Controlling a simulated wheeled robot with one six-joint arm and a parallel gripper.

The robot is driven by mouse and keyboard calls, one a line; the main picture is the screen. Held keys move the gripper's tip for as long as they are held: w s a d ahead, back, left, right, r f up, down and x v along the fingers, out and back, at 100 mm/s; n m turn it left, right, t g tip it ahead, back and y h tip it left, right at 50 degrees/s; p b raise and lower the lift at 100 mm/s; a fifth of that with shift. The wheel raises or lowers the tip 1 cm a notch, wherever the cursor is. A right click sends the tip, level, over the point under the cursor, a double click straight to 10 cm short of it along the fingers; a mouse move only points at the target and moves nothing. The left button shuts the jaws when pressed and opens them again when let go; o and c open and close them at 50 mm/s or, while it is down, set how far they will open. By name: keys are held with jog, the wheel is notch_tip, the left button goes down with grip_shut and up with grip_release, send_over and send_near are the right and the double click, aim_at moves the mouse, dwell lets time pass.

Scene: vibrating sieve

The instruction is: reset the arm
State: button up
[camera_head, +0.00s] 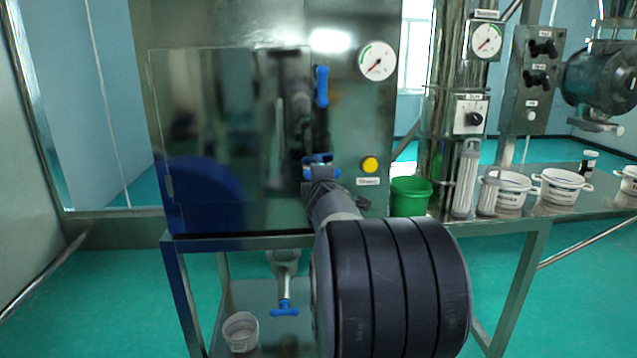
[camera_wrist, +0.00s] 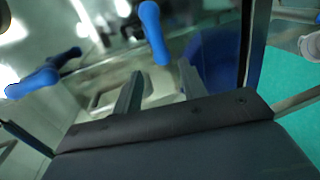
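My arm reaches forward in the camera_head view, its dark rounded link filling the lower middle. My gripper (camera_head: 325,188) is small and partly hidden there, in front of the steel cabinet (camera_head: 345,120), close to a blue handle (camera_head: 318,160). In the wrist view, the two dark fingers of my gripper (camera_wrist: 160,70) stand apart with nothing seen between them. A blue handle (camera_wrist: 152,30) shows just beyond the fingertips, and another blue handle (camera_wrist: 45,75) is at the left. Whether the fingers touch either handle cannot be told.
The cabinet has an upper blue handle (camera_head: 321,86), a gauge (camera_head: 377,60) and a yellow button (camera_head: 370,164). A green bucket (camera_head: 410,197) and white tubs (camera_head: 562,187) stand to the right. A lower blue valve handle (camera_head: 285,309) and small white cup (camera_head: 241,332) are below.

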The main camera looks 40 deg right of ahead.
jog(key=p+x, duration=0.1)
jog(key=x, duration=1)
jog(key=shift+p, duration=0.35)
jog(key=shift+s, duration=0.1)
jog(key=shift+a, duration=0.1)
